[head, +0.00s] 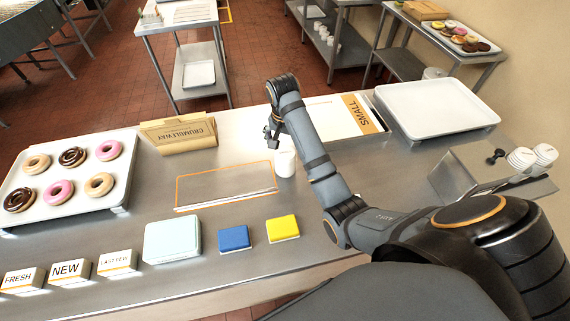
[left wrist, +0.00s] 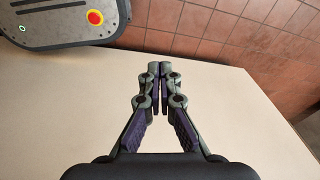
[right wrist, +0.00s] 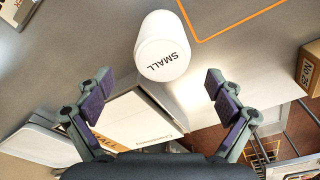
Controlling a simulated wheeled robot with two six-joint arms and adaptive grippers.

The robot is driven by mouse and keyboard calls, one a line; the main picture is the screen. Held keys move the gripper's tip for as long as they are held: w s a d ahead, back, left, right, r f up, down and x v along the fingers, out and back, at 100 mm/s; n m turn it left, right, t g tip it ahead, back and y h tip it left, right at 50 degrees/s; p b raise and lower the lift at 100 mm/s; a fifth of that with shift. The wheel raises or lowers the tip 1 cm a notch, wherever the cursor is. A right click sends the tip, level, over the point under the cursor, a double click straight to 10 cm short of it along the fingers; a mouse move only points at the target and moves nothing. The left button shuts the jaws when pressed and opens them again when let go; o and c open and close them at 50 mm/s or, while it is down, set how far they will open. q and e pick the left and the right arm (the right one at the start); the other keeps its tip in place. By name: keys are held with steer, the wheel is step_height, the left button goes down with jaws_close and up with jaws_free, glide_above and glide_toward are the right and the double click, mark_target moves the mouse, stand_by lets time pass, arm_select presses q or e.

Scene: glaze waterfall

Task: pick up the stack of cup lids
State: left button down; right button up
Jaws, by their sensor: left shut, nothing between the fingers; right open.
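My right gripper (head: 272,138) is open and empty, close above and behind the stack in the head view, with no visible contact. My left gripper (left wrist: 160,72) is shut and empty over a plain pale surface in the left wrist view. It is outside the head view.
A donut tray (head: 118,190) is at the left and an empty white tray (head: 440,108) at the right. A brown folder-like box (head: 178,134) stands behind. Cards, a blue block (head: 233,238) and a yellow block (head: 283,228) line the front. A metal holder (head: 480,178) has ridged white stacks.

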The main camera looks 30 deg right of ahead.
mark_target(285, 152)
step_height(285, 152, down, 5)
steer(key=b, duration=0.3)
steer(key=shift+a+r+b, duration=0.15)
steer(key=shift+r+b, duration=0.05)
steer(key=shift+b, duration=0.1)
steer(key=shift+w+f, duration=0.15)
steer(key=shift+f, duration=0.1)
steer(key=shift+r, duration=0.1)
steer(key=shift+c, duration=1.3)
steer(key=c, duration=0.5)
arm_select(q)
steer(key=f, duration=0.1)
steer(key=s+f, duration=0.2)
steer(key=f, duration=0.1)
arm_select(e)
steer(key=c, duration=0.5)
